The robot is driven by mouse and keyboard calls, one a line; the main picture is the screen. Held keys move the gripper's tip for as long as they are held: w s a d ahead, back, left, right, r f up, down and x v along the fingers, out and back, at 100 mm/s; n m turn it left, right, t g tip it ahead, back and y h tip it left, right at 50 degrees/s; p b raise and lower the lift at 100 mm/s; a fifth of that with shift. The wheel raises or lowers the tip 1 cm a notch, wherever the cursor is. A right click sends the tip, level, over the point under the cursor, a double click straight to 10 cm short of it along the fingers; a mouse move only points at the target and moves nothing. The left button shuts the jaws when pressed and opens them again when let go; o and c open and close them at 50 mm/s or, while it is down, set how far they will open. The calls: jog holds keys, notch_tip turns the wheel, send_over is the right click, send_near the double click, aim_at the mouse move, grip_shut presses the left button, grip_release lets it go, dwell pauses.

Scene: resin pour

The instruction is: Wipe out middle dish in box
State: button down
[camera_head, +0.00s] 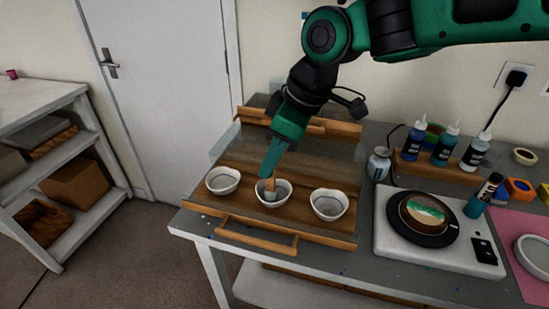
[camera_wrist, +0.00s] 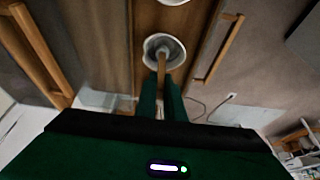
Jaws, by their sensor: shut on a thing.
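Three white bowls stand in a row in the wooden box (camera_head: 235,212) on the table: the left dish (camera_head: 222,181), the middle dish (camera_head: 281,200) and the right dish (camera_head: 329,204).
The box has clear side panels and a wooden front handle (camera_head: 256,236). To its right are a white turntable unit (camera_head: 382,232) with a round piece (camera_head: 425,214), a small jar (camera_head: 378,163) and several bottles in a wooden rack (camera_head: 437,170). A shelf (camera_head: 95,130) stands at left.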

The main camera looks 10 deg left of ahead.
jog(key=shift+s+d, duration=0.35)
jog(key=shift+d, duration=0.05)
jog(key=shift+w+a, duration=0.1)
jog(key=shift+w, duration=0.55)
jog(key=shift+s+a, duration=0.15)
jog(key=shift+a, duration=0.1)
jog(key=shift+s, duration=0.35)
jog(key=shift+s+d, duration=0.15)
jog(key=shift+d, duration=0.2)
